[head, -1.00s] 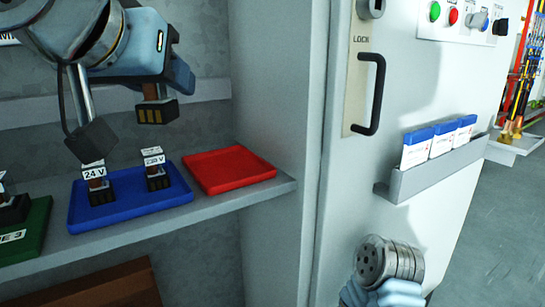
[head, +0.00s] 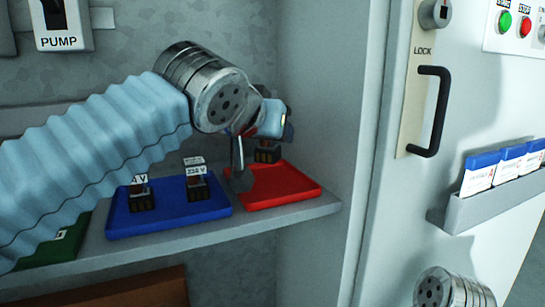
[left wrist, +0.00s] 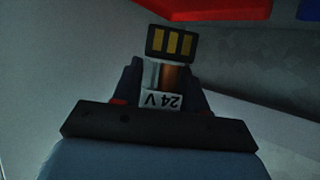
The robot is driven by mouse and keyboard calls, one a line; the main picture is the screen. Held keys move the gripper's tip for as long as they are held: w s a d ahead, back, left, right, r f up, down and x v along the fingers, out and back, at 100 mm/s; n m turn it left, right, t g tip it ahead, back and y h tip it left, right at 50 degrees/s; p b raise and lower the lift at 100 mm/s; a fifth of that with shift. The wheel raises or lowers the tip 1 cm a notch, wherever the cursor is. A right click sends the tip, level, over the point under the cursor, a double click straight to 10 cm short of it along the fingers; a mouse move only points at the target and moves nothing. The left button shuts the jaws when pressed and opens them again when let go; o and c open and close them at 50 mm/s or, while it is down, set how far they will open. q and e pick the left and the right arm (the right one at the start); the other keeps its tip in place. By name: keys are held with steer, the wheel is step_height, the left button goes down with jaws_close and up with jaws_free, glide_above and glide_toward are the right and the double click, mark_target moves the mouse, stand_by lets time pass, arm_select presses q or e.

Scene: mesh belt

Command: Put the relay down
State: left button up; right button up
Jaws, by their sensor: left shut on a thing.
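My left gripper (head: 272,124) is shut on a relay (head: 267,153), holding it at the back of the red tray (head: 312,191). The relay is roughly upright, with its dark base and brass contacts downward. In the left wrist view the relay (left wrist: 162,75) sits between the fingers, and its label reads 24 V. The red tray (left wrist: 205,8) shows beyond the base there, with a gap between in the picture. The red tray looks empty, though my wrist hardware hides part of it. My right gripper is not in view; only my right wrist shows at the bottom right.
A green tray (head: 52,250) is at the left. The shelf (head: 255,226) ends at a cabinet wall on the right.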

arm_select(q)
steer(key=shift+w+f+b, duration=0.15)
steer(key=shift+w+f, duration=0.05)
steer(key=shift+f, duration=0.55)
steer(key=shift+w+f+b, duration=0.15)
steer(key=shift+w+f, duration=0.1)
steer(key=shift+f, duration=0.55)
steer(key=shift+w+f+b, duration=0.15)
steer(key=shift+w+f, duration=0.05)
steer(key=shift+f, duration=0.55)
steer(key=shift+f, duration=0.2)
steer(key=o, duration=1.1)
steer(key=shift+c, duration=0.2)
steer(key=shift+r, duration=0.1)
steer(key=shift+r, duration=0.25)
steer(key=v, duration=1.1)
steer(key=shift+s+b, duration=0.35)
steer(key=shift+s, duration=0.1)
